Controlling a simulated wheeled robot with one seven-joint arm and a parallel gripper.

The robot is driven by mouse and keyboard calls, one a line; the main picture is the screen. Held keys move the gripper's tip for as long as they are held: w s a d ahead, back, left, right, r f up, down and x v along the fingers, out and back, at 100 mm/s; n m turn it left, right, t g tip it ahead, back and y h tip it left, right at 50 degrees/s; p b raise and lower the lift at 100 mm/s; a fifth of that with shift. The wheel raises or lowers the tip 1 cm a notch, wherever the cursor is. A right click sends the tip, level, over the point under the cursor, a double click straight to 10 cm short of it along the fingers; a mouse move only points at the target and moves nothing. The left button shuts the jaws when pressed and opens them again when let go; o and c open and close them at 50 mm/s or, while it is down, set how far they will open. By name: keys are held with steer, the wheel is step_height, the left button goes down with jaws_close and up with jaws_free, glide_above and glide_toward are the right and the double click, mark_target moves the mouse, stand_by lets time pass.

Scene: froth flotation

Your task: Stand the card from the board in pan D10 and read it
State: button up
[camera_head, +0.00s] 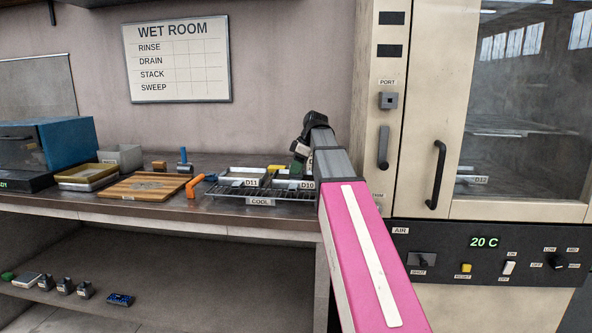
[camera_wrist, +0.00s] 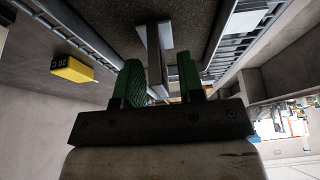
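Pan D10 (camera_head: 293,184) stands at the right end of the cooling rack on the bench, partly hidden by my arm. My gripper (camera_wrist: 160,84) is low over this end of the rack. Its green fingers stand apart in the wrist view. A grey T-shaped piece (camera_wrist: 154,38) shows between and beyond them; I cannot tell that they touch it. A small yellow block with a dark face reading "20 C" (camera_wrist: 73,69) shows at left in the wrist view, apart from the fingers. I cannot tell whether it is the card. The wooden board (camera_head: 118,188) lies left of the rack.
Pan D11 (camera_head: 248,184) stands left of D10 on the rack (camera_head: 228,192). A tall cabinet (camera_head: 382,140) stands close right of my arm.

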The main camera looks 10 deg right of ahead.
steer(key=v, duration=1.1)
steer(key=shift+r, duration=0.25)
